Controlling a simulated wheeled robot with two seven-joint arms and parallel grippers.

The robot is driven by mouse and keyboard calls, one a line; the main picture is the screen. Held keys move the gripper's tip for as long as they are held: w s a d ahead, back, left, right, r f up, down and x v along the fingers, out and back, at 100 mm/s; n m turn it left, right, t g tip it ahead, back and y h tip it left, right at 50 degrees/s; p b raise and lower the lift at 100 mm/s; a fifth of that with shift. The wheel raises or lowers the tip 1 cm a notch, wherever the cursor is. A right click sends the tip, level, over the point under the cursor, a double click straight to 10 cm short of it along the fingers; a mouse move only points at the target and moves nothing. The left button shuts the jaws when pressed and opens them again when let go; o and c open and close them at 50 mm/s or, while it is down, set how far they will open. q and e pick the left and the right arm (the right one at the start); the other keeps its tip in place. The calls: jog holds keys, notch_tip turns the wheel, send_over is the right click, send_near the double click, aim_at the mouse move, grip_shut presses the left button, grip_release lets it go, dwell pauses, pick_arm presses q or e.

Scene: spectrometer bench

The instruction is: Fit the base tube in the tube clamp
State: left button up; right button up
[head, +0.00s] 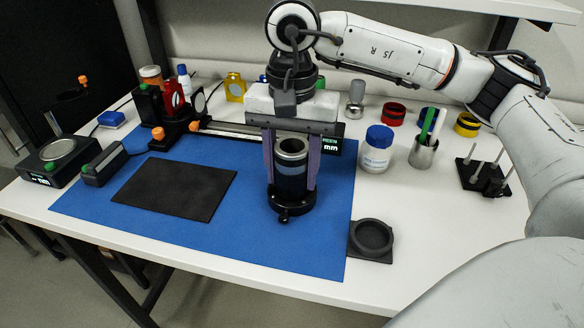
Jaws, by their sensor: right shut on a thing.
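My right gripper (290,185) comes down from above with its two purple fingers on either side of the base tube (291,170). It is shut on the tube, which is dark, upright and open at the top, with a lighter band near its rim. The tube's lower end meets a round black piece (293,203) with a small knob in front, on the blue mat. This piece looks like the tube clamp. I cannot tell whether the tube is fully seated in it. My left gripper is not in view.
A black pad (174,188) lies on the blue mat (240,250). A black holder with a round recess (371,238) stands at the mat's right edge. A rail with a display (225,131) lies behind the tube. A white jar (376,155) and a pen cup (423,155) stand right.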

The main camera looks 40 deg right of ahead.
jog(key=shift+f+b, duration=0.45)
jog(key=shift+f, duration=0.15)
jog(key=shift+r, duration=0.15)
jog(key=shift+r+p, duration=0.65)
jog(key=shift+r, duration=0.25)
jog(key=shift+f, duration=0.1)
jog(key=shift+f+b, duration=0.85)
jog(key=shift+f, duration=0.1)
jog(key=shift+r, duration=0.15)
jog(key=shift+r, duration=0.1)
jog(key=shift+r+p, duration=0.7)
jog(key=shift+r, duration=0.15)
